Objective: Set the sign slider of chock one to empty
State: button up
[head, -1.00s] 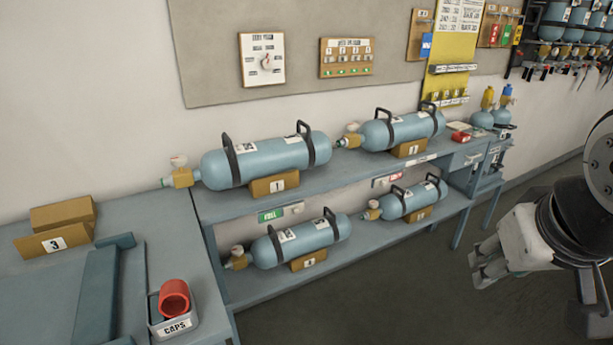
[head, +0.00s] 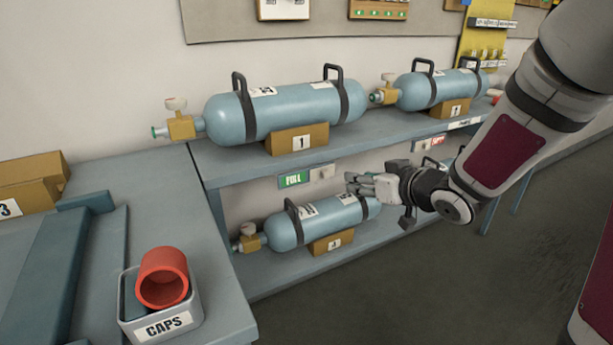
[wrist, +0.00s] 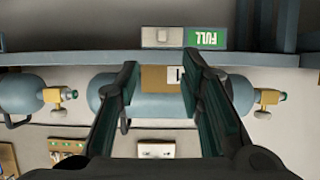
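Chock one (head: 277,141), tan with a "1" label, stands on the upper shelf under a blue cylinder (head: 232,119). Its sign on the shelf's front edge shows a green FULL panel (head: 293,180) at left. The grey slider (head: 321,173) with a small knob covers the right half. In the wrist view, upside down, the slider (wrist: 162,37) is left of the FULL panel (wrist: 206,38). My gripper (head: 351,183) is just right of the sign and slightly lower. In the wrist view my gripper (wrist: 160,66) is open and empty, with the slider beyond its fingertips.
A lower cylinder (head: 285,232) lies below my gripper on the lower shelf. Another sign, with a red panel (head: 438,139), is further right along the upper shelf edge. A caps bin (head: 160,325) with a red cap stands on the left bench. Open floor lies in front.

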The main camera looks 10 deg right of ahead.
aim_at(326, 174)
jog(key=b+x, duration=0.4)
jog(key=x, duration=1)
jog(key=shift+a, duration=0.15)
grip_shut()
